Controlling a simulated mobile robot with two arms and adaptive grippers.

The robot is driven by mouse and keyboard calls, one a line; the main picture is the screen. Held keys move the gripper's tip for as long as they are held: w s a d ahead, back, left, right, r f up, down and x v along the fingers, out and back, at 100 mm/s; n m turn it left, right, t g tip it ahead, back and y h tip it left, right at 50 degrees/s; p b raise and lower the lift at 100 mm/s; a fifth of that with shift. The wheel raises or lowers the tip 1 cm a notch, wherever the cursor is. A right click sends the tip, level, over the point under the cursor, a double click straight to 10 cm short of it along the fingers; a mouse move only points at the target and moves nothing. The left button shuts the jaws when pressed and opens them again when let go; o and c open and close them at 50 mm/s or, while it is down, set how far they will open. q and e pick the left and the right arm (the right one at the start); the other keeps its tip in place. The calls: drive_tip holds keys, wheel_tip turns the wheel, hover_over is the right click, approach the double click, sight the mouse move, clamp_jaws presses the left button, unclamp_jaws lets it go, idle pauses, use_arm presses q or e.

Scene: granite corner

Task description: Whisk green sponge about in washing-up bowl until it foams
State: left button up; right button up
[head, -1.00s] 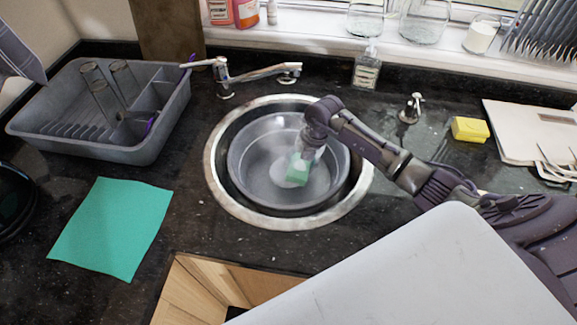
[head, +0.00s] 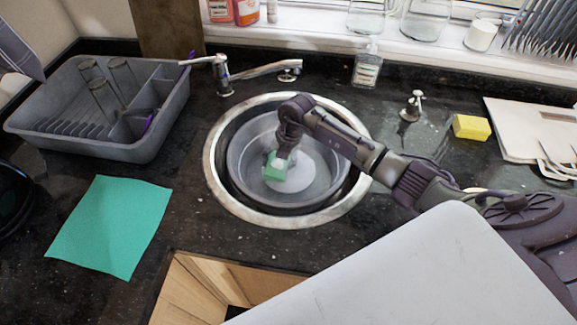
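The grey washing-up bowl (head: 330,188) sits inside the round metal-rimmed sink. A pale, whitish patch of foam (head: 297,178) shows on the water in it. My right gripper (head: 280,160) reaches into the bowl from the right and points down. It is shut on the green sponge (head: 275,168), which is low in the bowl, left of its middle, at the edge of the pale patch. The fingertips are partly hidden by the wrist. My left gripper is not in view.
The tap (head: 255,72) stands behind the sink. A grey dish rack (head: 75,140) with glasses is at the left, and a teal cloth (head: 110,225) lies in front of it. A soap bottle (head: 367,68), a plunger-like fitting (head: 411,107) and a yellow sponge (head: 471,127) are behind and right.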

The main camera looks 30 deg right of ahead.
drive_tip(key=p, duration=0.2)
hover_over(302, 175)
drive_tip(key=shift+w+a+b, duration=0.25)
drive_tip(key=shift+w+a, duration=0.25)
drive_tip(key=shift+a, duration=0.55)
drive_tip(key=shift+w+a+b, duration=0.25)
drive_tip(key=shift+w+a, duration=0.25)
drive_tip(key=shift+a, duration=0.6)
drive_tip(key=shift+w+a+b, duration=0.25)
drive_tip(key=shift+w+a, duration=0.25)
drive_tip(key=shift+a, duration=0.55)
drive_tip(key=p+v, duration=0.2)
drive_tip(key=v, duration=0.1)
drive_tip(key=w+a+p+v, duration=0.1)
drive_tip(key=p+v, duration=0.2)
drive_tip(key=a+p+v, duration=0.1)
drive_tip(key=p+v, duration=0.2)
drive_tip(key=v, duration=0.1)
drive_tip(key=shift+w+d+r, duration=0.1)
drive_tip(key=shift+w+r, duration=0.1)
drive_tip(key=shift+r, duration=0.15)
drive_tip(key=shift+p+v, duration=0.95)
drive_tip(key=shift+p, duration=0.05)
drive_tip(key=shift+r, duration=0.1)
drive_tip(key=p+v, duration=0.3)
drive_tip(key=shift+w+a+r, duration=0.3)
drive_tip(key=shift+a+r, duration=0.15)
drive_tip(key=shift+r, duration=0.05)
